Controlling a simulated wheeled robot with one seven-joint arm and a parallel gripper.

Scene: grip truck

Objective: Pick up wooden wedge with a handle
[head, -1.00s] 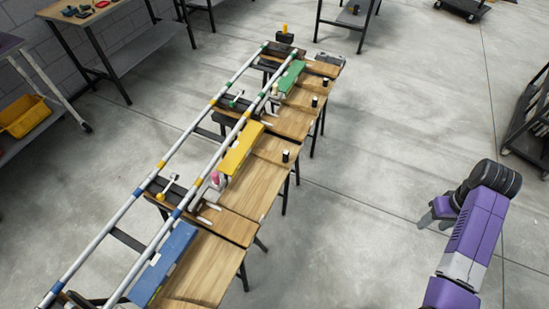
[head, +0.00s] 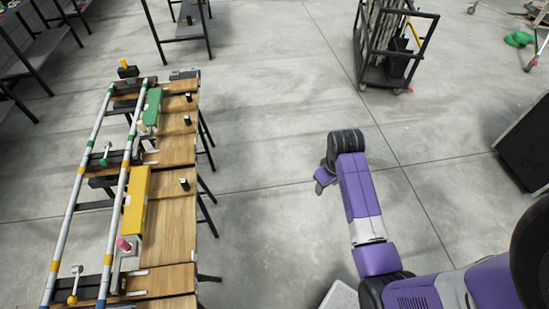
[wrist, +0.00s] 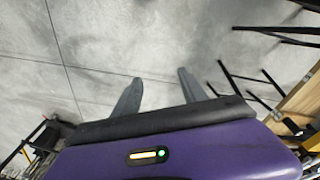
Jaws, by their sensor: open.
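My gripper (head: 325,180) is at the end of my purple arm, over bare floor to the right of a long row of wooden work tables (head: 170,222). In the wrist view its two grey fingers (wrist: 158,92) are spread apart with only floor between them. I cannot make out a wooden wedge with a handle for certain. Small dark upright pieces (head: 184,184) stand along the tables' right side. A dark block with a yellow top (head: 128,70) is at the far end. Both are too small to identify.
Two long pipes with coloured bands (head: 114,215), a yellow bar (head: 136,205) and a green bar (head: 152,107) run along the tables. A black cart (head: 386,75) stands at the back. A dark cabinet (head: 525,145) is at right. The floor between is clear.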

